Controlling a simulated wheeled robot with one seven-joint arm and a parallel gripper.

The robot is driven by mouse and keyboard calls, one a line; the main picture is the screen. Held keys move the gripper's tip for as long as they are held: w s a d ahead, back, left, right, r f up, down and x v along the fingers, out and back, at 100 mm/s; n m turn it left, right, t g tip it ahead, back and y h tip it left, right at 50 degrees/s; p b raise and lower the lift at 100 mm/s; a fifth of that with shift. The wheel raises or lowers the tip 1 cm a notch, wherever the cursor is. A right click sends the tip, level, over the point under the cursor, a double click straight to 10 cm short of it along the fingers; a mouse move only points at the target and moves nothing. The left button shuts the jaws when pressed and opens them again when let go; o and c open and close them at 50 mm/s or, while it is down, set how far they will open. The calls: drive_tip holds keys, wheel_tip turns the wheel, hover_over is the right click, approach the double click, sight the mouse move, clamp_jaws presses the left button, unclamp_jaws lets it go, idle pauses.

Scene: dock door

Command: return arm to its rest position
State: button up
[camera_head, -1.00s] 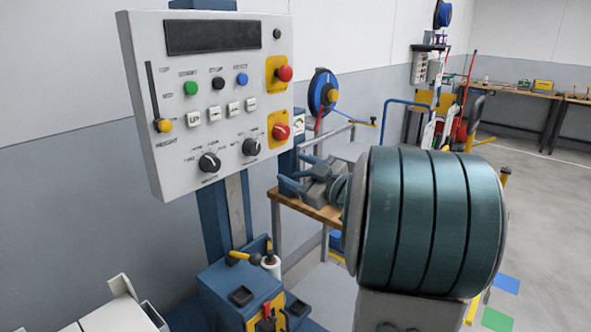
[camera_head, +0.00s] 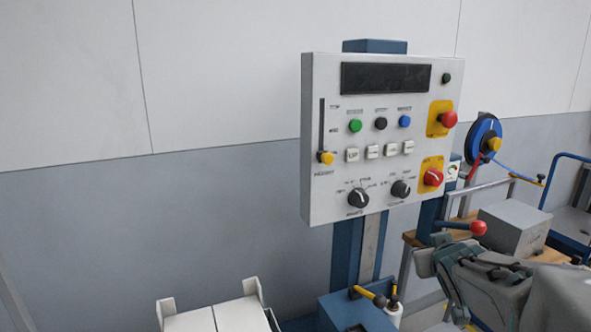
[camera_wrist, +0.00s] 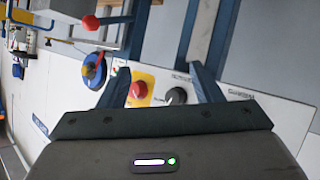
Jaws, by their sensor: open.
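My gripper shows in the wrist view (camera_wrist: 163,82) with its two dark blue fingers apart and nothing between them. In the head view, part of my arm and gripper is at the lower right, in front of the bench and apart from the control panel. The white control panel (camera_head: 378,140) stands on a blue post in the head view. It bears a dark display, coloured buttons, two black dials and two red knobs on yellow plates. In the wrist view the panel (camera_wrist: 265,120) lies tilted beyond the fingers.
A lever with a red ball (camera_head: 479,228) sticks out beside the post, close to my arm in the picture. A grey box (camera_head: 513,229) stands on the wooden bench. A blue reel (camera_head: 485,136) is behind. White trays (camera_head: 215,317) are at the lower left.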

drive_tip(key=s+a+f+g+y, duration=0.1)
drive_tip(key=s+a+f+g, duration=0.1)
drive_tip(key=s, duration=0.4)
drive_tip(key=s+a+f+g+y+p, duration=0.1)
drive_tip(key=s+a+f+g, duration=0.2)
drive_tip(key=s+a, duration=0.4)
drive_tip(key=s+a+f+g+y, duration=0.1)
drive_tip(key=s+a+f+g, duration=0.2)
drive_tip(key=s, duration=0.4)
drive_tip(key=shift+a+m+g+y+p, duration=0.3)
drive_tip(key=shift+a+m+g+p, duration=0.1)
drive_tip(key=shift+a+g, duration=0.5)
drive_tip(key=shift+a+f, duration=0.1)
